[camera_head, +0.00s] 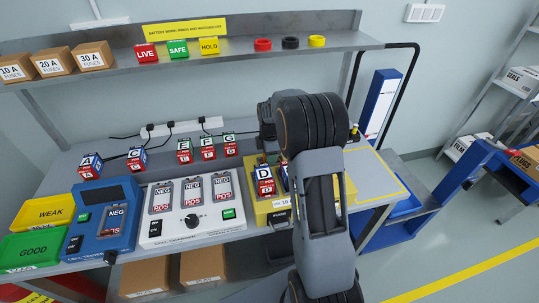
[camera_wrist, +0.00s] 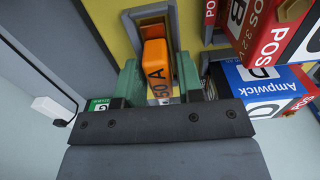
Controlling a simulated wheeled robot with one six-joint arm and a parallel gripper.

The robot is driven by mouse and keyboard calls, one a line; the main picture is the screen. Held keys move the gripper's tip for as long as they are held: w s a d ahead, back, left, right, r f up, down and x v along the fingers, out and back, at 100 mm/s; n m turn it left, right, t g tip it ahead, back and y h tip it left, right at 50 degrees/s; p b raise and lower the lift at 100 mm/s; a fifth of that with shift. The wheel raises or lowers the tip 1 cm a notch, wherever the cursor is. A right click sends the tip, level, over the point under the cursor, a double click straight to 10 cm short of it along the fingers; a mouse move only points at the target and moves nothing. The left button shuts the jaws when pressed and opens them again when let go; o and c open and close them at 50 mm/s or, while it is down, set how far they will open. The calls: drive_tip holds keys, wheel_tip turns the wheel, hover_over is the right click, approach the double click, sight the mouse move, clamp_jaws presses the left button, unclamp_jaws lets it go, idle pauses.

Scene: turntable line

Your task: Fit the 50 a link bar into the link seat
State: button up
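The orange 50 A link bar (camera_wrist: 155,62) shows in the wrist view between the two green fingers of my gripper (camera_wrist: 159,80). The fingers lie close against its sides, and my gripper looks shut on it. In the head view my arm hides the gripper, the bar and the seat; part of the yellow unit (camera_head: 262,208) shows left of the arm.
Battery D (camera_head: 264,180) stands on the yellow unit; batteries also show close right of my gripper in the wrist view (camera_wrist: 265,82). A white charger (camera_head: 190,235), a blue tester (camera_head: 103,245) and green and yellow trays are on the left. The bench's right end (camera_head: 378,170) is clear.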

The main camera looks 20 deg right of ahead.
drive_tip(key=shift+o, duration=1)
wheel_tip(320, 180, up, 12)
drive_tip(key=s+a+r+m+t, duration=0.1)
drive_tip(key=s+a+r+m, duration=0.1)
drive_tip(key=s+a+m, duration=0.3)
drive_tip(key=s+a+r+m+t, duration=0.1)
drive_tip(key=s+a+r+m, duration=0.15)
drive_tip(key=s, duration=0.35)
drive_tip(key=s+a+f+m+t, duration=0.1)
drive_tip(key=s+f+m, duration=0.1)
drive_tip(key=s+m, duration=0.2)
drive_tip(key=s+a+f+m, duration=0.1)
drive_tip(key=s+a+m, duration=0.1)
drive_tip(key=s+m, duration=0.2)
drive_tip(key=s, duration=0.3)
drive_tip(key=shift+a+f+t, duration=0.25)
drive_tip(key=shift+f+t, duration=0.15)
